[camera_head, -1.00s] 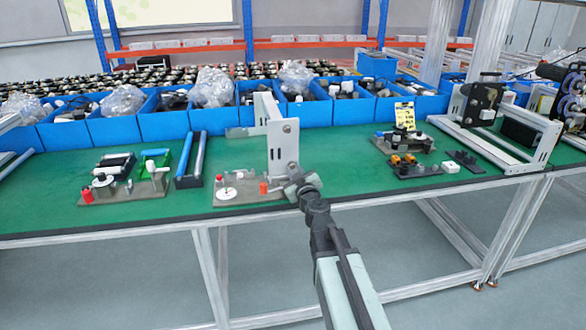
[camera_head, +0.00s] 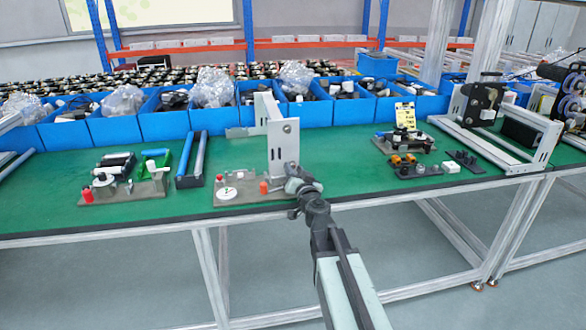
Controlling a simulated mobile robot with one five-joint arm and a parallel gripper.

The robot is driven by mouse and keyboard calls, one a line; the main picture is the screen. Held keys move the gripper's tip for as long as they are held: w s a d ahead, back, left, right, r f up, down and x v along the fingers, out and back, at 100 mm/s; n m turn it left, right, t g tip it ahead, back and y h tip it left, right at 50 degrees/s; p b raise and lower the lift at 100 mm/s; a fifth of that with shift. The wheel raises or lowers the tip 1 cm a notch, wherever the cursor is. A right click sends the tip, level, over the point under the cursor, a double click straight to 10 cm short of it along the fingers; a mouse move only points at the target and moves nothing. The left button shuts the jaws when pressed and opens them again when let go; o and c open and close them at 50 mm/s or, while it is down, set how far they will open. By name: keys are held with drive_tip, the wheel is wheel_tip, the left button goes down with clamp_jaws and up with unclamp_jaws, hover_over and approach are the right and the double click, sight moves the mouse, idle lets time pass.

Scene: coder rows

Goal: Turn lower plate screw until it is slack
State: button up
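A grey upright plate (camera_head: 280,148) stands on a flat grey base (camera_head: 240,196) near the front edge of the green table. Its upper screw (camera_head: 287,128) shows on the plate's face. The lower plate screw is not clear: the end of my arm covers the plate's lower part. My gripper (camera_head: 293,174) is at the bottom of the plate, at or very near the lower screw's place. I cannot tell whether it touches the screw, and its fingers are too small to read. A white disc (camera_head: 228,193) and an orange-red knob (camera_head: 264,187) sit on the base.
The green table (camera_head: 345,180) is clear to the right of my gripper. Left are a fixture with a red knob (camera_head: 87,196) and a blue-railed stand (camera_head: 191,165). Right are small dark fixtures (camera_head: 404,142) and a white frame (camera_head: 535,150). Blue bins (camera_head: 310,112) line the back.

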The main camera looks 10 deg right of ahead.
drive_tip(key=shift+c, duration=0.3)
clamp_jaws()
drive_tip(key=n, duration=0.9)
drive_tip(key=shift+s+n, duration=0.1)
drive_tip(key=shift+n, duration=0.3)
drive_tip(key=shift+o, duration=0.3)
unclamp_jaws()
